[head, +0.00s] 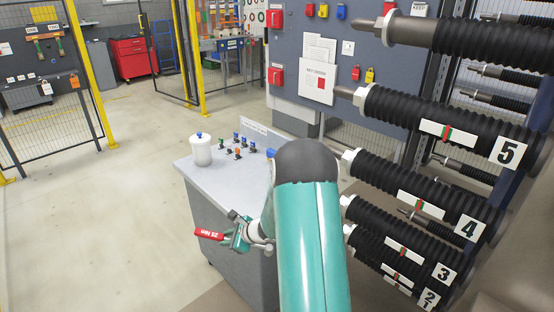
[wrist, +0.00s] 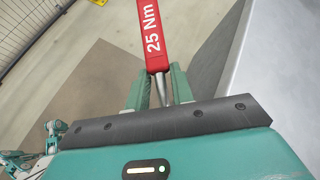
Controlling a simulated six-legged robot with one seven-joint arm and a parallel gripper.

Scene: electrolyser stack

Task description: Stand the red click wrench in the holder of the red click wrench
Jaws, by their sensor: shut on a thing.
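The red click wrench (head: 208,234), marked "25 Nm", is held in my gripper (head: 237,238) beside the grey cabinet, near its front left side. In the wrist view the wrench's red handle (wrist: 152,35) points away from my gripper (wrist: 159,88), and its metal shaft runs between the two green fingers, which are shut on it. The wrench's other end is hidden behind the gripper body. I cannot pick out the holder of the red click wrench in either view.
A white bottle (head: 201,149) and several small coloured-top pieces (head: 237,150) stand on the grey cabinet top (head: 205,176). Black ribbed rods (head: 440,121) with number plates jut out at right. The floor (head: 100,220) at left is clear.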

